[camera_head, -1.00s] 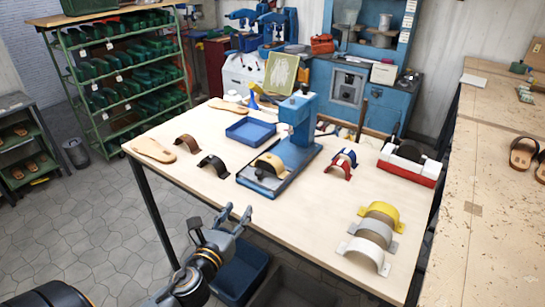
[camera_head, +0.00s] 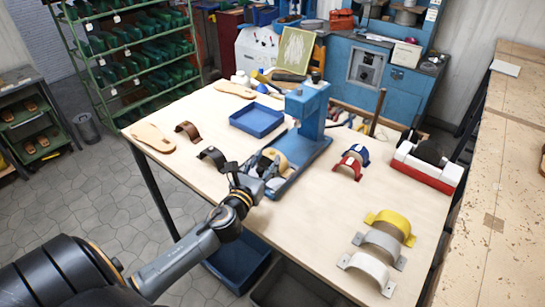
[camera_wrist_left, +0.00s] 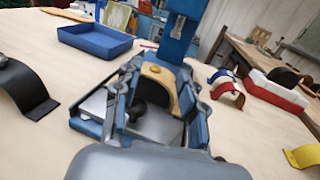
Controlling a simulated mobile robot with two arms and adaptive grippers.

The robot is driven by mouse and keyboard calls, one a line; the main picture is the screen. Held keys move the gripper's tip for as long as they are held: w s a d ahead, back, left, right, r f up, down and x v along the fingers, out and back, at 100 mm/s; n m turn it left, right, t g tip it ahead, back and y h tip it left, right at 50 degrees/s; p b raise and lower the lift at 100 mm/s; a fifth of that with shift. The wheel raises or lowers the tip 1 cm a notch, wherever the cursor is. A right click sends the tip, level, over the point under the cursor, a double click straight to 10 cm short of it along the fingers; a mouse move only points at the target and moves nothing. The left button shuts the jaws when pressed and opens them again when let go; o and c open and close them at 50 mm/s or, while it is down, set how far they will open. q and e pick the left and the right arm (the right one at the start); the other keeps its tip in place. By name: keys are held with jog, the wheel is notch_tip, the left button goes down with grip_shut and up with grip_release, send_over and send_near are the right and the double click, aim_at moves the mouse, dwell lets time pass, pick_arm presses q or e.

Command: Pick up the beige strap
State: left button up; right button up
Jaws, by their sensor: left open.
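The beige strap (camera_head: 279,158) is an arched band on the base of the blue press (camera_head: 308,112), partly hidden by my left gripper in the head view. In the left wrist view the strap (camera_wrist_left: 160,75) stands upright as an arch with a yellow-orange spot, beneath the press head. My left gripper (camera_head: 258,172) is at the front of the press base. Its two fingers are open, and in the left wrist view they appear on either side of the strap. I cannot tell whether they touch it. My right gripper is not in view.
A blue tray (camera_head: 257,120) lies left of the press. Brown (camera_head: 188,131) and black (camera_head: 212,156) straps lie nearby. Red (camera_head: 350,166) and blue straps lie to the right. Yellow (camera_head: 392,222), grey and white straps are at the front right. Table space between is clear.

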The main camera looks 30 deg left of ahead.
aim_at(272, 151)
pick_arm(q)
jog(key=shift+w+a+p, duration=0.2)
jog(key=shift+w, duration=0.45)
jog(key=shift+w+a+p, duration=0.15)
jog(key=shift+w+p, duration=0.05)
jog(key=shift+w, duration=0.4)
jog(key=shift+w+a+f, duration=0.1)
jog(key=shift+w+a, duration=0.05)
jog(key=shift+w, duration=0.4)
jog(key=shift+w+a, duration=0.1)
jog(key=shift+w, duration=0.8)
jog(key=shift+f, duration=0.1)
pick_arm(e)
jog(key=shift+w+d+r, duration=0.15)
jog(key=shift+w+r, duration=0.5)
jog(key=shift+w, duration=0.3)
pick_arm(q)
jog(key=shift+c, duration=0.2)
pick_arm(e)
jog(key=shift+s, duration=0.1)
pick_arm(q)
grip_shut()
